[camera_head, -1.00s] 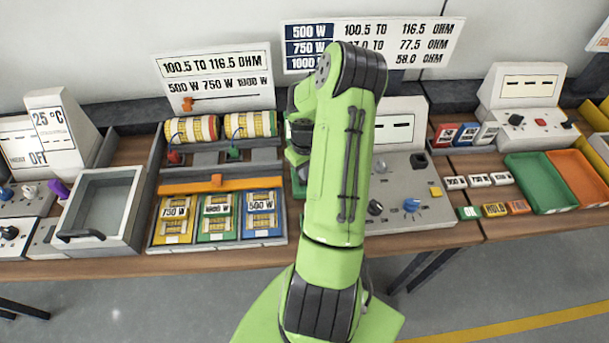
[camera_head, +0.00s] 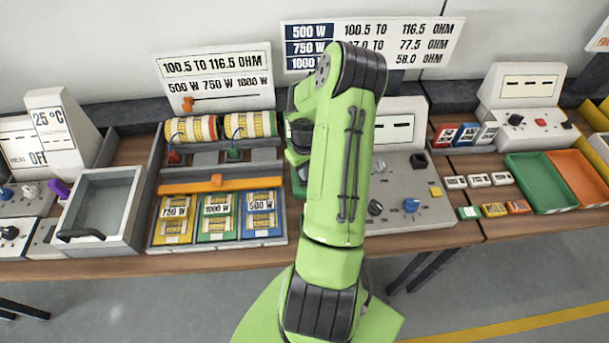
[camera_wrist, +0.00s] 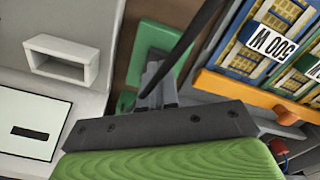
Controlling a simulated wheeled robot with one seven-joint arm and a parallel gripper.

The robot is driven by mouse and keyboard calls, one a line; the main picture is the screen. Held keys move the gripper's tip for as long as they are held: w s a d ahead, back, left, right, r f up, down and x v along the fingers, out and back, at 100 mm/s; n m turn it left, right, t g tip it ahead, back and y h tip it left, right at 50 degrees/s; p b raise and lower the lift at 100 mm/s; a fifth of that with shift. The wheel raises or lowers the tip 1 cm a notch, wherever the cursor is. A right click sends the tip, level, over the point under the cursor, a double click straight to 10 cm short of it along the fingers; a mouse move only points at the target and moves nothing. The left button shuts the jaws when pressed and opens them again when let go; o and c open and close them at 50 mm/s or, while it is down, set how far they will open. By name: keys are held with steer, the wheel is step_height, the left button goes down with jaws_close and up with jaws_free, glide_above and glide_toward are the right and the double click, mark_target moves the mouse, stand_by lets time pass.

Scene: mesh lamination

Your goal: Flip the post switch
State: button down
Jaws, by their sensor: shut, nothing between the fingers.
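My gripper (camera_wrist: 155,85) is shut and empty in the wrist view, its narrow grey fingers together. A green block (camera_wrist: 150,42) stands just beyond the fingertips, between a grey panel and the rack; a dark bar crosses the view in front of it. I cannot tell whether they touch. In the head view my arm hides the gripper's tips and this spot. I cannot tell for sure which part is the post switch. An orange knob (camera_head: 217,180) sits on the rack's orange bar (camera_head: 180,187); this knob also shows in the wrist view (camera_wrist: 285,115), right of the fingers.
The rack (camera_head: 152,205) holds several wattage packs. A grey control panel (camera_head: 440,207) with knobs stands right of my arm. A white square frame (camera_wrist: 88,72) rises from the panel in the wrist view. A glass-lidded box (camera_head: 138,220) stands at left; green and orange trays (camera_head: 540,183) at right.

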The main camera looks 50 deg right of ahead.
steer(key=shift+f+b, duration=0.8)
steer(key=shift+f, duration=0.15)
stand_by(0.4)
steer(key=shift+r+p, duration=2.5)
steer(key=shift+r, duration=1.1)
steer(key=shift+f, duration=0.1)
